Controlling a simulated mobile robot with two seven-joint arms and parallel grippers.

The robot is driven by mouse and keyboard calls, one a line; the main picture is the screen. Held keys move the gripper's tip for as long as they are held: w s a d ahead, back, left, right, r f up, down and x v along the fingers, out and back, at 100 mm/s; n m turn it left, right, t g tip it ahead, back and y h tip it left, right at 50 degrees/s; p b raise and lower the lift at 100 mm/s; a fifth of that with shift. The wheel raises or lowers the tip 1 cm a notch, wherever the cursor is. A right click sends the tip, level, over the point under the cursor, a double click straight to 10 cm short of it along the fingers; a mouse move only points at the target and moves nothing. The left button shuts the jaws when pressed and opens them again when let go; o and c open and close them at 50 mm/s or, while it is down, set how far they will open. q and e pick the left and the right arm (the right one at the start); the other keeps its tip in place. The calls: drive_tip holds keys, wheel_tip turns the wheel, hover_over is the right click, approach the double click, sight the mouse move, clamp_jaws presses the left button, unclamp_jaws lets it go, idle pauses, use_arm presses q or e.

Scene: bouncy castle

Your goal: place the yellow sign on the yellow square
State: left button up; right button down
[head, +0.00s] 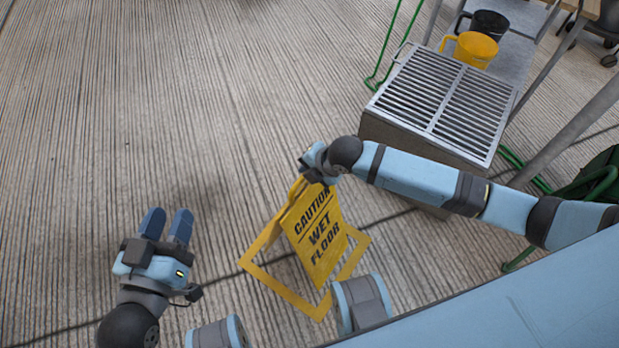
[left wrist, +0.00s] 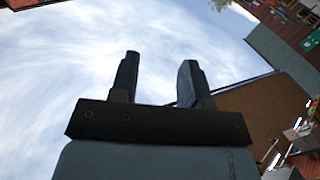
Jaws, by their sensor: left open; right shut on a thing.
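The yellow sign (head: 318,238) reads "CAUTION WET FLOOR" and shows in the head view, upright with its frame legs spread, just below the middle. My right gripper (head: 308,176) is at the sign's top edge and shut on it. Whether the legs touch the floor I cannot tell. My left gripper (head: 166,225) is open and empty, over the floor to the left of the sign. In the left wrist view its two fingers (left wrist: 157,82) stand apart against the sky. No yellow square shows in either view.
A grey grated box (head: 445,100) stands right of the sign, behind my right arm. A yellow mug (head: 471,48) and a black mug (head: 488,25) are beyond it. Green metal legs (head: 389,45) stand beside the box. The ribbed floor (head: 150,100) at left is clear.

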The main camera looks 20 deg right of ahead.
wheel_tip(320, 180, down, 4)
drive_tip(key=shift+r+b, duration=0.15)
drive_tip(key=shift+b, duration=0.4)
drive_tip(key=c, duration=1.1)
unclamp_jaws()
use_arm(q)
drive_tip(key=shift+s+d+r+t+h, duration=0.1)
drive_tip(key=shift+d+r+t+h, duration=0.15)
drive_tip(key=shift+r, duration=0.35)
drive_tip(key=shift+d+r+t+h, duration=0.15)
drive_tip(key=shift+r+t, duration=0.1)
drive_tip(key=shift+r, duration=0.35)
